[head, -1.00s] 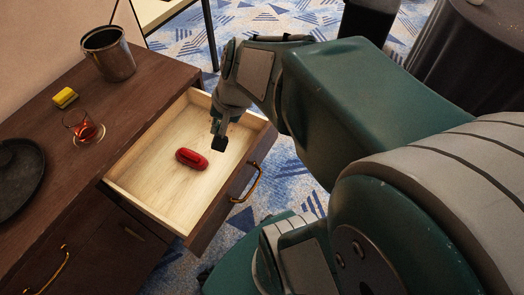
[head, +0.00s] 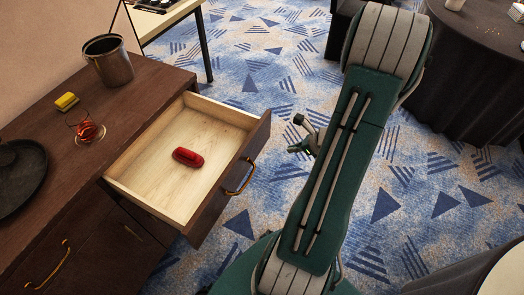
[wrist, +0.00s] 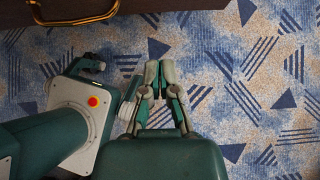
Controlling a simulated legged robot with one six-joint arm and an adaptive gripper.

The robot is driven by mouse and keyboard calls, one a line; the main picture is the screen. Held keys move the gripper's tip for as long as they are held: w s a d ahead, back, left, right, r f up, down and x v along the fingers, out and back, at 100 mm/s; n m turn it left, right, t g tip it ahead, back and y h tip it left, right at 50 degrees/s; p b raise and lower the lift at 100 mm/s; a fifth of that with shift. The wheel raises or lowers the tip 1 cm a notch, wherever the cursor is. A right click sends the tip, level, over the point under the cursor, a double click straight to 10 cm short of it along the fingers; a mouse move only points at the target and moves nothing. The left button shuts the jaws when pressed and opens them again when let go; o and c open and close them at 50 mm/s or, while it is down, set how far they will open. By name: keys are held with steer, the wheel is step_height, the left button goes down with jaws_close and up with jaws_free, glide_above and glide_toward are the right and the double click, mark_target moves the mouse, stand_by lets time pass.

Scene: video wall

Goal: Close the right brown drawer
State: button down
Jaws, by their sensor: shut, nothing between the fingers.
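The right brown drawer (head: 222,197) stands pulled out of the dark wood cabinet in the head view, with its pale wood inside showing. A red oblong object (head: 188,157) lies in it. Its brass handle (head: 239,178) is on the front face. In the wrist view the handle (wrist: 75,20) shows at the top left, on a dark front. My gripper (wrist: 160,70) is shut and empty over the carpet, apart from the drawer front. In the head view my arm hides most of the gripper, to the right of the drawer.
The cabinet top (head: 60,150) carries a metal bucket (head: 109,62), a yellow block (head: 67,101), a red wire item (head: 88,130) and a dark round tray (head: 20,175). Patterned carpet (head: 255,85) is clear in front of the drawer. A dark-clothed table (head: 450,75) stands at the upper right.

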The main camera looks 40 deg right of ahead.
mark_target(256, 149)
steer(key=x, duration=0.4)
steer(key=w+r+x, duration=0.1)
steer(key=x, duration=0.6)
steer(key=shift+w+a+f, duration=0.15)
steer(key=shift+w+a, duration=0.1)
steer(key=shift+w, duration=0.15)
steer(key=shift+w+a, duration=0.2)
steer(key=shift+w, duration=0.5)
